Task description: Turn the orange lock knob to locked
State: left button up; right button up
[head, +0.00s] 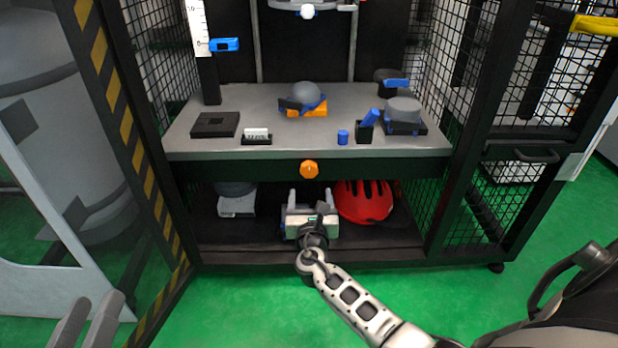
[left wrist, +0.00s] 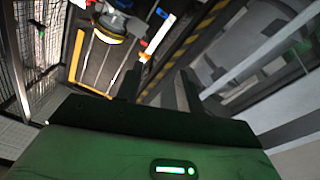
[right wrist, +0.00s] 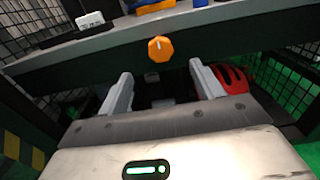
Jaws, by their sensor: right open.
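The orange lock knob (head: 309,169) is on the dark front rail below the tabletop. In the right wrist view the knob (right wrist: 161,49) shows a small pale mark on its face; I cannot tell its setting. My right gripper (head: 311,210) is in front of the lower shelf, below the knob and apart from it. In its own view the right gripper (right wrist: 160,90) has its fingers spread, with nothing between them. My left gripper (head: 88,318) is at the bottom left corner, far from the knob. In the left wrist view its fingers (left wrist: 158,90) are apart and empty.
A red helmet (head: 364,201) lies on the lower shelf, right of my right gripper. The grey tabletop (head: 230,108) holds a grey dome in an orange and blue holder (head: 305,101) and small blocks. A striped post (head: 120,110) and mesh walls flank the bench.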

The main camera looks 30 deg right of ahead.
aim_at(309, 171)
jog(key=b+x, duration=0.4)
jog(key=x, duration=0.5)
jog(key=shift+w+f, duration=0.15)
jog(key=shift+w, duration=0.1)
pick_arm(q)
notch_tip(309, 171, up, 8)
jog(key=m+t+h, duration=0.3)
jog(key=m+h, duration=0.2)
jog(key=m, duration=0.3)
jog(key=shift+a+h, duration=0.2)
jog(key=shift+h, duration=0.1)
pick_arm(e)
jog(key=shift+w+d, duration=0.25)
jog(key=shift+w, duration=0.1)
pick_arm(q)
jog(key=shift+s, duration=0.1)
pick_arm(e)
jog(key=c, duration=1)
